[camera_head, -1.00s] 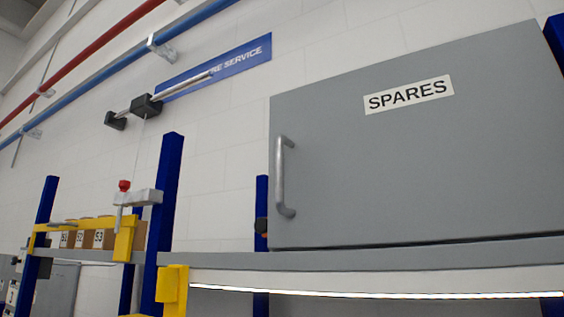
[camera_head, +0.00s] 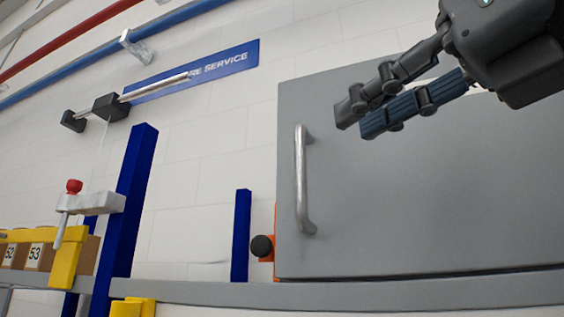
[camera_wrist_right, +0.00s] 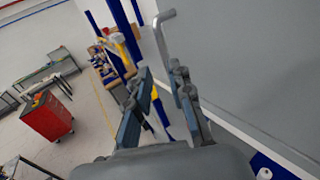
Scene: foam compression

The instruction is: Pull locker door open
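The grey locker door (camera_head: 420,210) is shut and fills the right of the head view. Its vertical metal handle (camera_head: 301,185) stands near the door's left edge. My right gripper (camera_head: 355,121) reaches in from the upper right, in front of the door. Its fingertips are to the right of the handle's top, apart from it in the picture, and it covers the door's label. In the right wrist view, the handle (camera_wrist_right: 163,40) shows beyond the two spread, empty fingers (camera_wrist_right: 160,72). My left gripper is not in view.
A grey shelf edge (camera_head: 350,293) runs below the locker. A dark round knob on an orange part (camera_head: 262,246) sits beside the locker. A red cabinet (camera_wrist_right: 47,117) stands farther off.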

